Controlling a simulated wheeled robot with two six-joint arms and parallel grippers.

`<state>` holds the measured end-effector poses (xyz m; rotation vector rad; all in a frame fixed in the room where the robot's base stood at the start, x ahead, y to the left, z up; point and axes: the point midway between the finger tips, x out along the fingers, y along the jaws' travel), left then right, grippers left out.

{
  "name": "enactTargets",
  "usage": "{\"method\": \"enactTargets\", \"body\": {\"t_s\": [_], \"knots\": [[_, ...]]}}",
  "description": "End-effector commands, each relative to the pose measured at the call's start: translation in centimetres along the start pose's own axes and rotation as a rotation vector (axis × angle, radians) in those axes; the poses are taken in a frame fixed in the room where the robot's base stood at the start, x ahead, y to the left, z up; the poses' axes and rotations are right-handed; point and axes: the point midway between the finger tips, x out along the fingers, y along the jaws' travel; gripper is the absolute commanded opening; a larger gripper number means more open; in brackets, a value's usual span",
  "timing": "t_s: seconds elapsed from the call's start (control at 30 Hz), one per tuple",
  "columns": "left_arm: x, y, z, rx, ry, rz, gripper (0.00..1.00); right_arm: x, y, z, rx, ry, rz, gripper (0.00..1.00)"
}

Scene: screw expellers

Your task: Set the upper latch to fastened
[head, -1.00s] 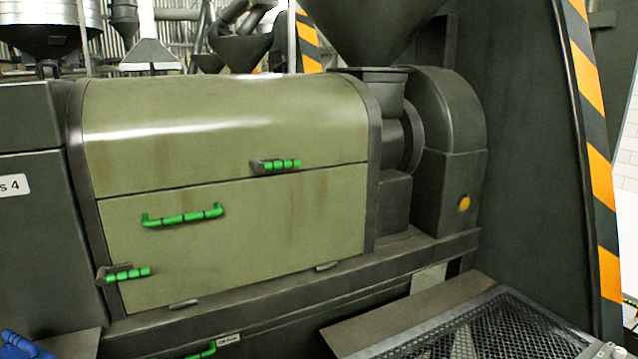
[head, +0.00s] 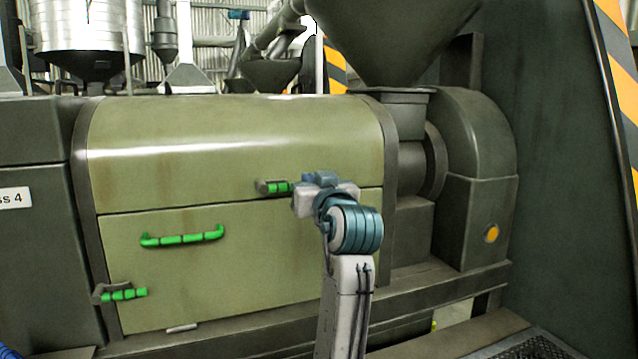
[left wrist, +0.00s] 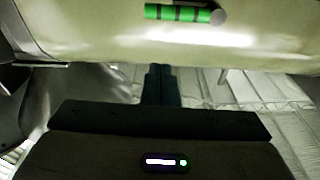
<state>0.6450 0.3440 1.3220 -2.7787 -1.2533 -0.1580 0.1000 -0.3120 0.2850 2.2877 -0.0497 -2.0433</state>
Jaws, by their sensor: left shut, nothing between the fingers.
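The upper latch (head: 277,187) has a dark pivot at its left end and a green grip lying level to the right, just above the seam between the cover and the door panel. My left gripper (head: 318,185) is in front of the grip's right end and hides part of it. In the left wrist view the green latch (left wrist: 180,13) shows at the top edge, and my shut, empty left fingers (left wrist: 160,74) are below it in the picture, apart from it. Whether the gripper touches the latch cannot be told from the head view. My right gripper is not in view.
A green door handle (head: 182,238) and a lower green latch (head: 125,294) are on the door panel (head: 240,275). A dark hopper (head: 395,40) and motor housing (head: 475,190) stand to the right. The space before the panel's left part is clear.

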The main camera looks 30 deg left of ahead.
Motion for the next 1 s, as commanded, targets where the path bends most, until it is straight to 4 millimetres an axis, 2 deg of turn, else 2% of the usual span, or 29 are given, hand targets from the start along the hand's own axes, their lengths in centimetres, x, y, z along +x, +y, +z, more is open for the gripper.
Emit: {"method": "enactTargets", "body": {"t_s": [0.13, 0.43, 0.57, 0.77, 1.0], "knots": [[-0.4, -0.9, -1.2, -0.026, 0.01, -0.019, 0.0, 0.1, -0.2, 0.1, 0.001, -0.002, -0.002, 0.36], [-0.3, -0.9, -1.2, -0.025, 0.01, -0.019, 0.0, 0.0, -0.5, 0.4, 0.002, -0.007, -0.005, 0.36], [0.3, -0.9, -1.3, -0.022, 0.011, -0.02, 0.0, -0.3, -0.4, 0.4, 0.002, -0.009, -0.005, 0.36], [3.4, -1.1, -1.6, -0.019, 0.011, -0.021, 0.0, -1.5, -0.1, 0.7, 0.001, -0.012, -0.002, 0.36], [8.7, -1.1, -1.7, -0.018, 0.01, -0.021, 0.0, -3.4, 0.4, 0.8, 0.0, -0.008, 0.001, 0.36]]}}
